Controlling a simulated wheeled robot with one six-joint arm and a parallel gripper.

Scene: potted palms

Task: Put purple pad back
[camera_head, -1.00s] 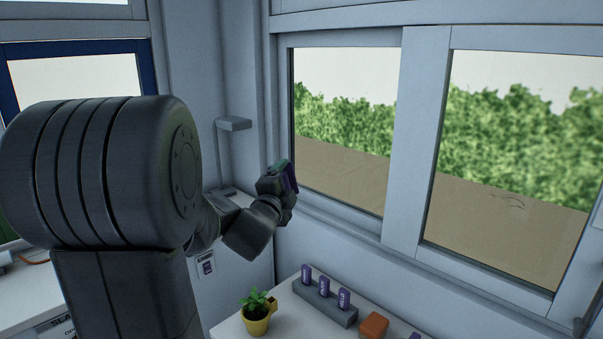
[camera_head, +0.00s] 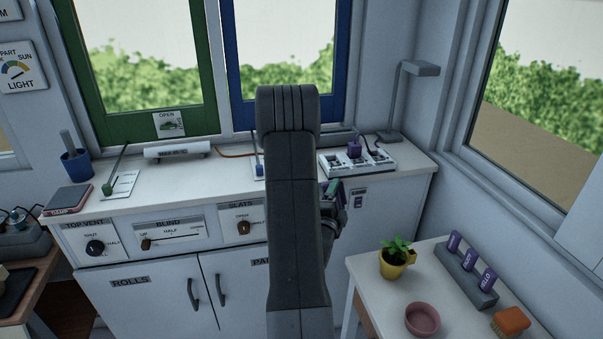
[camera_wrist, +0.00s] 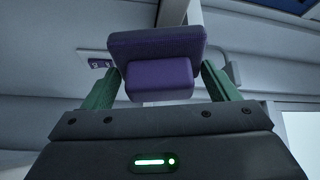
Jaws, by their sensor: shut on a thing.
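The purple pad (camera_wrist: 160,82) is between the green fingers of my gripper (camera_wrist: 162,92) in the wrist view, with its wider, darker part at the top. The gripper is shut on it and holds it off any surface. In the head view my gripper (camera_head: 334,192) is partly hidden behind my upright arm, in front of the right end of the white counter (camera_head: 225,186). The pad cannot be made out clearly there.
A white unit (camera_head: 382,165) with a purple block and dark openings stands on the counter near a grey lamp (camera_head: 419,69). On the right table are a yellow potted plant (camera_head: 394,266), a pink bowl (camera_head: 422,318), a grey rack (camera_head: 462,281) of purple tags and an orange brush (camera_head: 511,321).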

